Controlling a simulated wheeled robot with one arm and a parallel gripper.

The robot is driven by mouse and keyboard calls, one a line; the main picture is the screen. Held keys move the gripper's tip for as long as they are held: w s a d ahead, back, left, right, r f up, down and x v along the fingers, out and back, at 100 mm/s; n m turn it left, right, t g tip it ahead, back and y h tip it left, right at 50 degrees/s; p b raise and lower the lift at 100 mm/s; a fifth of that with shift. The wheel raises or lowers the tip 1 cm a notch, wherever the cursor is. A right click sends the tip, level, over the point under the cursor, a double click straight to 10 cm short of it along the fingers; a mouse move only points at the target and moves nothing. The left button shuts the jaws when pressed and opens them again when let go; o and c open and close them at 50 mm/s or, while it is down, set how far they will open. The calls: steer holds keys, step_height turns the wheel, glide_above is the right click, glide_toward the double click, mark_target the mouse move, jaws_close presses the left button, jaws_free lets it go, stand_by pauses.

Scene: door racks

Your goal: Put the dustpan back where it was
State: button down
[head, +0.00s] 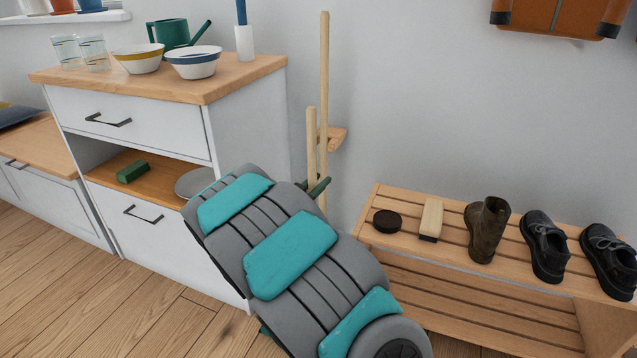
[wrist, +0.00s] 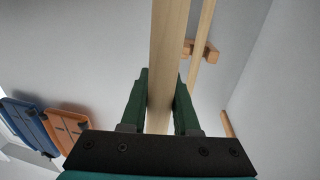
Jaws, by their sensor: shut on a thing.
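The dustpan shows only as its pale wooden handle, the shorter upright stick (head: 311,150) in the head view; its pan is hidden behind my arm. In the wrist view the handle (wrist: 167,50) runs up between the green fingers of my gripper (wrist: 160,100), which is shut on it. In the head view my gripper (head: 318,187) is mostly hidden by my arm. A wooden wall holder (head: 337,136) is just right of and behind the handle. It also shows in the wrist view (wrist: 207,50). I cannot tell whether the handle touches it.
A taller wooden stick (head: 325,70) stands upright at the wall holder. A white cabinet (head: 245,140) with bowls on top stands to the left. A slatted shoe rack (head: 455,262) with shoes and a brush stands to the right. Wood floor (head: 110,300) is clear at lower left.

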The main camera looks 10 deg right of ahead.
stand_by(0.3)
steer(key=c, duration=0.7)
jaws_free()
steer(key=shift+o, duration=0.2)
steer(key=v, duration=1.2)
steer(key=shift+r, duration=0.1)
